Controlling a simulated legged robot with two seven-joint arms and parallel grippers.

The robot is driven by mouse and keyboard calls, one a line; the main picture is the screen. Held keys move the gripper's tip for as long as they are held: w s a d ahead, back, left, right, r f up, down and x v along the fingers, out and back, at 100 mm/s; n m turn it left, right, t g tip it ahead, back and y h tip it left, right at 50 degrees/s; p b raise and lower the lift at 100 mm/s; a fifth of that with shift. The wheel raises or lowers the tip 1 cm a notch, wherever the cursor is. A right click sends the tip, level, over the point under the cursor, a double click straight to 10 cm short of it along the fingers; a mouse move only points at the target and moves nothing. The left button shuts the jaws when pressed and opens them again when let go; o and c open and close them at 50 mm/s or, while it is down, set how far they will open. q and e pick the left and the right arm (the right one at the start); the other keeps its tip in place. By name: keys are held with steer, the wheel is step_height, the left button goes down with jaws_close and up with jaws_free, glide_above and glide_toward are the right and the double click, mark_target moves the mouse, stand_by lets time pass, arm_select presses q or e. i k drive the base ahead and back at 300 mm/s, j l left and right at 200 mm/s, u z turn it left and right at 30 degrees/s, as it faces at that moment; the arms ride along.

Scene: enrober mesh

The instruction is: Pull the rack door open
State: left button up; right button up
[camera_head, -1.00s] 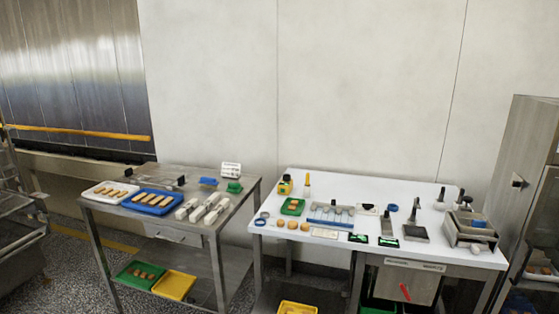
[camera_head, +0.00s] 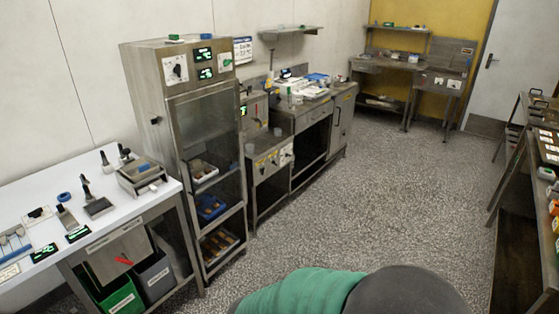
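The rack is a tall steel cabinet (camera_head: 150,85) left of centre, standing at the right end of the white-topped table. Its front has a door-like framed pane (camera_head: 208,125). Trays show lower down: a white one (camera_head: 203,170), a blue one (camera_head: 211,207) and one with brown pieces (camera_head: 218,242). I cannot tell whether the door is fully shut, and no handle is clear. Neither of my grippers is in view.
The white-topped table (camera_head: 25,195) with tools and bins stands left of the rack. A steel counter (camera_head: 285,125) adjoins its right side. Speckled floor (camera_head: 390,190) is open in front and to the right. More benches (camera_head: 525,190) line the right edge.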

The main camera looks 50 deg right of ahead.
mark_target(170, 102)
steer(key=l+z, duration=0.1)
steer(key=z, duration=0.9)
steer(key=i+l+u, duration=0.2)
steer(key=i, duration=0.4)
steer(key=i+l+u, duration=0.2)
steer(key=i+l, duration=0.2)
steer(key=i, duration=0.15)
steer(key=i+l+u, duration=0.25)
steer(key=i+l, duration=0.15)
steer(key=i, duration=0.15)
